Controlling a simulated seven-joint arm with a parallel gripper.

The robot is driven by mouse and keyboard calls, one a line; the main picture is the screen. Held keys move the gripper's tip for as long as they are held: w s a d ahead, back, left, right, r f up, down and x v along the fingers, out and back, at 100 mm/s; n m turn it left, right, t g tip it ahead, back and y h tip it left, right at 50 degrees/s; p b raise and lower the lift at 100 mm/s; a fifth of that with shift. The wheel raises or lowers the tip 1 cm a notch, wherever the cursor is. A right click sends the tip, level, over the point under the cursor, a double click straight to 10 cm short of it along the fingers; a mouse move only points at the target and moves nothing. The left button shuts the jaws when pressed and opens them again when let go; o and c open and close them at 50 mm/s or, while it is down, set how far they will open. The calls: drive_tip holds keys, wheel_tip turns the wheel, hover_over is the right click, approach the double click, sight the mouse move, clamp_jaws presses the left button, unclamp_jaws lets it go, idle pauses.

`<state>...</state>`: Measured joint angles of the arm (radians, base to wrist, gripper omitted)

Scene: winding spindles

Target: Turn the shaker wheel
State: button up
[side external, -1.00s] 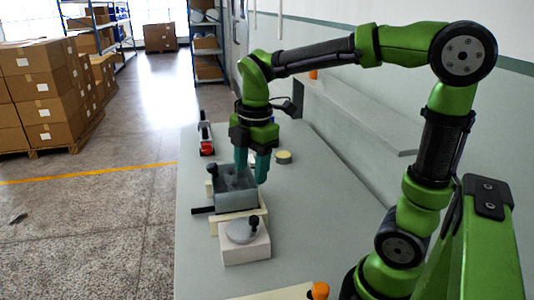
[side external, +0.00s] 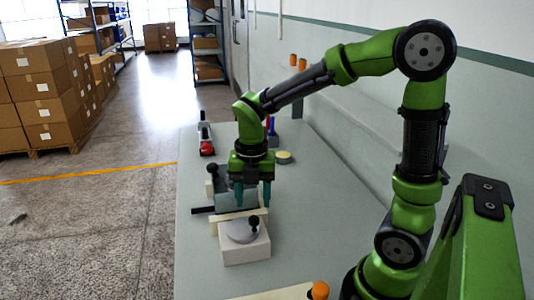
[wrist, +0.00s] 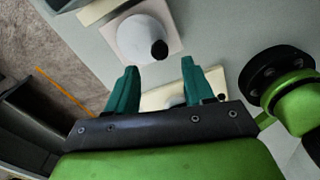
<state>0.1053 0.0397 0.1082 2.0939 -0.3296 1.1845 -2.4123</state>
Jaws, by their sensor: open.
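A grey wheel (side external: 240,231) with an upright black knob (side external: 254,221) sits on a white block (side external: 246,251) at the near end of the row of devices. In the wrist view the pale wheel (wrist: 138,42) and its black knob (wrist: 159,49) show beyond my fingertips. My gripper (side external: 252,196) points down with its teal fingers apart and empty, just behind the white block. In the wrist view the open fingertips (wrist: 159,68) are apart from the knob. I cannot tell their exact height above the devices.
A grey box (side external: 232,200) with a black knob (side external: 212,169) stands behind, partly hidden by my gripper. A cream bar (side external: 226,215) lies between it and the white block. A red device (side external: 206,148) and a round yellowish piece (side external: 283,157) are farther back. The table's right side is clear.

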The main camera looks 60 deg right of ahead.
sight(254, 218)
wheel_tip(254, 218, down, 8)
drive_tip(key=shift+r, duration=0.2)
drive_tip(key=shift+c, duration=0.4)
